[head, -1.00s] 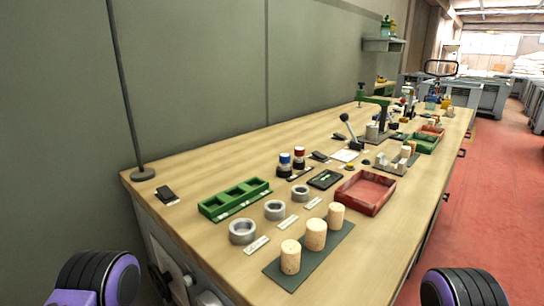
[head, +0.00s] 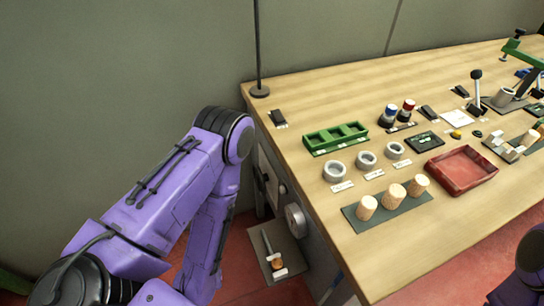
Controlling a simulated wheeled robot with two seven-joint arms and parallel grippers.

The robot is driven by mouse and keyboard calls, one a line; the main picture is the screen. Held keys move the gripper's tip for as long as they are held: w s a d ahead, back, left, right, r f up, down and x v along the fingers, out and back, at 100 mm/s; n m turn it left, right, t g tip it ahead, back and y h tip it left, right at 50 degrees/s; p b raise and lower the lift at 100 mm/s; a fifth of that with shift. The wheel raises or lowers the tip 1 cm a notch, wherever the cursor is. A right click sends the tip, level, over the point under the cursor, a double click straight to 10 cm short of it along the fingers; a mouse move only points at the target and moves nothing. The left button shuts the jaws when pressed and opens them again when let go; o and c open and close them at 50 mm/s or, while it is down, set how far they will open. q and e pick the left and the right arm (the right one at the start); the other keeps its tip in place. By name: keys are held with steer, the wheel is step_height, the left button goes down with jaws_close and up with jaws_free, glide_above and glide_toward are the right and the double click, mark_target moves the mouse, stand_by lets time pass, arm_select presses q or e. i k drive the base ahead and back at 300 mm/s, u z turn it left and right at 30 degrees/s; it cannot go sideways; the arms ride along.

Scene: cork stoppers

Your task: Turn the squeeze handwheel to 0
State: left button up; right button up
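On the end face of the bench, below the tabletop, is a pale grey round wheel-like part (head: 295,220), partly seen edge-on. It may be the squeeze handwheel; I cannot read any scale or its setting. A narrow fixture with a small round knob (head: 282,188) is beside it, partly behind my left arm. My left arm bends down just left of this end face; its gripper is below the picture or hidden.
A low grey plate (head: 288,262) below the wheel bears a rod-like part and a cork-coloured piece. On the wooden bench (head: 310,102) are a green tray (head: 335,138), grey rings, three corks (head: 396,193) on a dark mat and a red tray (head: 462,170). Red floor shows beside the bench.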

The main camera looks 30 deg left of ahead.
mark_target(262, 179)
steer(key=u, duration=0.05)
steer(key=k, duration=0.5)
steer(key=z, duration=1.7)
steer(key=k, duration=0.55)
steer(key=u, duration=1.05)
